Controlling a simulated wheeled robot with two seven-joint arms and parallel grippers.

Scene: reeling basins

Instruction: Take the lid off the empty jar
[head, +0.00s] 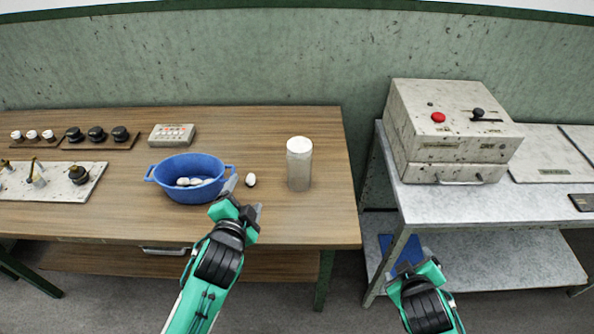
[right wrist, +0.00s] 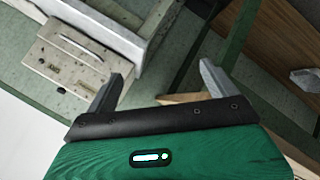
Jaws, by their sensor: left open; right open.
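A clear jar (head: 299,172) with a white lid (head: 299,145) on it stands upright near the right end of the wooden table. No contents can be made out through its wall. My left gripper (head: 244,196) is open and empty, in front of the blue basin and to the left of the jar. My right gripper (head: 405,268) is low in front of the metal bench, well to the right of the jar. In the right wrist view its two fingers (right wrist: 162,90) stand apart with nothing between them.
A blue basin (head: 160,180) holds several white cocoons, and one cocoon (head: 250,180) lies beside it. A small control box (head: 172,134), knobs and a panel (head: 50,181) sit left. A speckled machine (head: 450,130) stands on the metal bench (head: 450,205). Table around the jar is clear.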

